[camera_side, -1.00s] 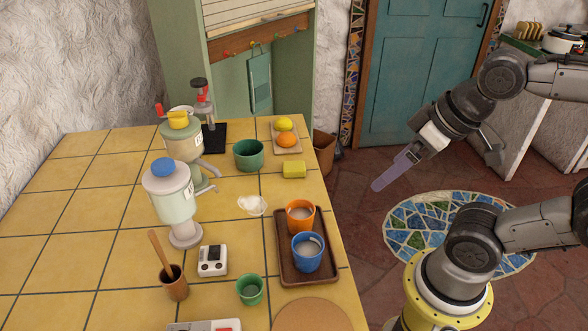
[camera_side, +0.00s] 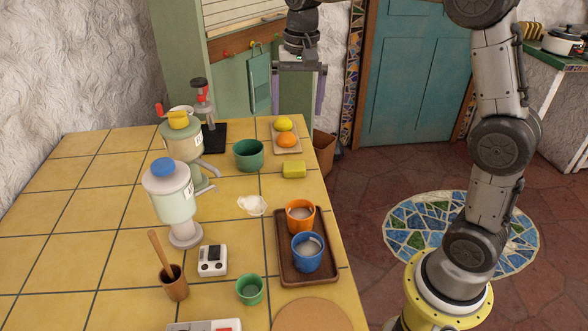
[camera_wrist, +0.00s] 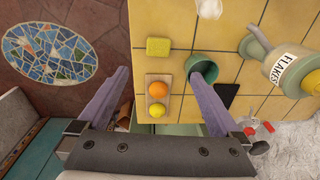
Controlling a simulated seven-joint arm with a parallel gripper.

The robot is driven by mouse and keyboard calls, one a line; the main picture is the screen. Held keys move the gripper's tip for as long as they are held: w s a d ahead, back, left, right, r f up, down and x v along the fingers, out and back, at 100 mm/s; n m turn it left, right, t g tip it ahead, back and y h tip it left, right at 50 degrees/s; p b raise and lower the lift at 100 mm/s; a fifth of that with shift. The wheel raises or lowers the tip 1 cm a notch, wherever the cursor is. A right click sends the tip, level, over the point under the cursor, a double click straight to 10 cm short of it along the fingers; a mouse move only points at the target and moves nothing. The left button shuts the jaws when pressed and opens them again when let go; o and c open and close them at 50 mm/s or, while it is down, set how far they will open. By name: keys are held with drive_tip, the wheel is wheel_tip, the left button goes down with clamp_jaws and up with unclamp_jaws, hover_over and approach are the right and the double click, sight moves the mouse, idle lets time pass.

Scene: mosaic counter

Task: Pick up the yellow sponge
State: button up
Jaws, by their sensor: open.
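The yellow sponge (camera_side: 294,170) lies flat on the tiled counter near its right edge, in front of the small board with the fruit. In the wrist view the sponge (camera_wrist: 158,47) shows whole, above the board. My gripper (camera_side: 298,112) is open and empty in the side view, with its purple fingers pointing down, high above the far end of the counter and apart from the sponge. In the wrist view the two fingers of my gripper (camera_wrist: 156,78) stand wide apart.
A wooden board (camera_side: 277,151) holds a lemon (camera_side: 284,124) and an orange fruit (camera_side: 286,140). A green bowl (camera_side: 248,155) stands left of the sponge. A brown tray (camera_side: 287,268) carries an orange cup (camera_side: 301,216) and a blue cup (camera_side: 308,252). Bare tiles surround the sponge.

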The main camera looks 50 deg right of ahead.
hover_over(294, 168)
drive_tip(key=shift+g, duration=0.4)
drive_tip(key=f, duration=1)
drive_tip(key=shift+d+f, duration=0.4)
drive_tip(key=shift+a+f, duration=0.2)
drive_tip(key=shift+f, duration=1.35)
drive_tip(key=shift+a+f, duration=0.15)
drive_tip(key=shift+f, duration=1.35)
drive_tip(key=c, duration=1.3)
drive_tip(key=shift+r, duration=0.5)
wheel_tip(294, 168, up, 2)
drive_tip(key=shift+r, duration=0.15)
drive_tip(key=s+r, duration=0.3)
drive_tip(key=s, duration=0.1)
drive_tip(key=s+a+r, duration=0.1)
drive_tip(key=s+r, duration=0.2)
drive_tip(key=s, duration=0.2)
drive_tip(key=s+r, duration=0.3)
drive_tip(key=s, duration=0.2)
drive_tip(key=shift+a+r, duration=0.35)
drive_tip(key=shift+a, duration=0.05)
